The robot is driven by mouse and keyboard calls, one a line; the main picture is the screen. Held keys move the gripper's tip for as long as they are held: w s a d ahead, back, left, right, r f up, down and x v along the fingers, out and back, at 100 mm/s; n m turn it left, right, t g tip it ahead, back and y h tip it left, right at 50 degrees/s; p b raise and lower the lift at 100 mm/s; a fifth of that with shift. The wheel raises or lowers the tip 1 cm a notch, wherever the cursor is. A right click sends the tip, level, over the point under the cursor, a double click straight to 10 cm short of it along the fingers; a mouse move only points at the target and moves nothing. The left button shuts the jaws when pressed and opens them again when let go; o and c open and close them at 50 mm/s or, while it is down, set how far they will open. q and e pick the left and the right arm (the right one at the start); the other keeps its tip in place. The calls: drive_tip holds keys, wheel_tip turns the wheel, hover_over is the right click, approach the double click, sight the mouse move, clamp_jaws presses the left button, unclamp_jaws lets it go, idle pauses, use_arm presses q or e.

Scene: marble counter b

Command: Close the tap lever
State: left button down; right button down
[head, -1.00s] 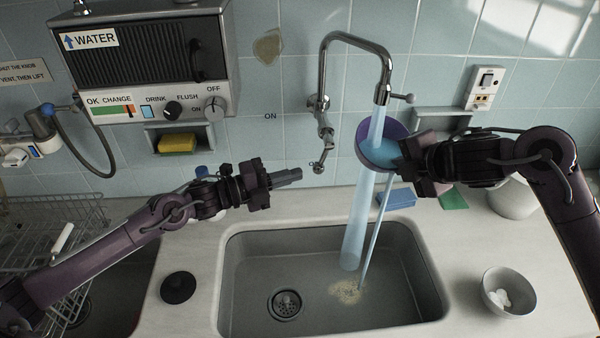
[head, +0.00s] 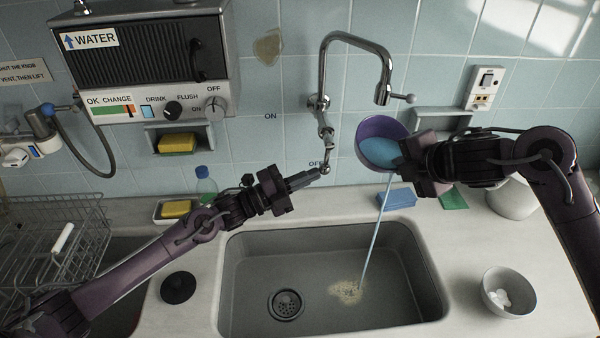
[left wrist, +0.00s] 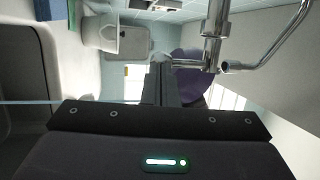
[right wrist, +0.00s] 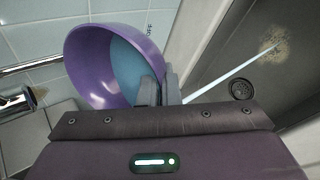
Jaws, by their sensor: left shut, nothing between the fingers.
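The chrome tap (head: 348,38) stands at the wall, and no water comes from its spout. Its lever (head: 327,146) hangs down with its ball end by the "OFF" mark. My left gripper (head: 308,178) is shut and empty, its tips at the lever's ball end. In the left wrist view the fingers (left wrist: 163,72) meet the chrome lever (left wrist: 190,63); I cannot tell if they press on it. My right gripper (head: 408,157) is shut on the rim of a purple bowl (head: 372,130). The bowl (right wrist: 105,75) is tilted, and a thin stream runs from it into the sink.
The grey sink (head: 245,262) lies below, with a drain and a pale stain. A blue sponge (head: 397,198) and a white bowl (head: 507,291) are on the counter. A water unit (head: 140,60) hangs at the left, above a yellow sponge (head: 177,143). A wire rack (head: 50,240) stands far left.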

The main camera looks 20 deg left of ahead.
use_arm(q)
drive_tip(key=shift+w+d+f, duration=0.1)
drive_tip(key=shift+d+f, duration=0.1)
drive_tip(key=shift+d, duration=0.15)
use_arm(e)
drive_tip(key=shift+r, duration=0.1)
use_arm(q)
drive_tip(key=shift+a, duration=0.1)
drive_tip(key=f+v, duration=0.1)
drive_tip(key=v, duration=1.3)
drive_tip(key=shift+w, duration=0.1)
drive_tip(key=shift+d+r+p, duration=0.2)
drive_tip(key=shift+r+p, duration=0.45)
drive_tip(key=shift+r, duration=0.05)
use_arm(e)
drive_tip(key=s+d, duration=0.4)
drive_tip(key=s, duration=0.2)
drive_tip(key=shift+s+d, duration=0.25)
drive_tip(key=shift+d, duration=0.15)
idle(0.4)
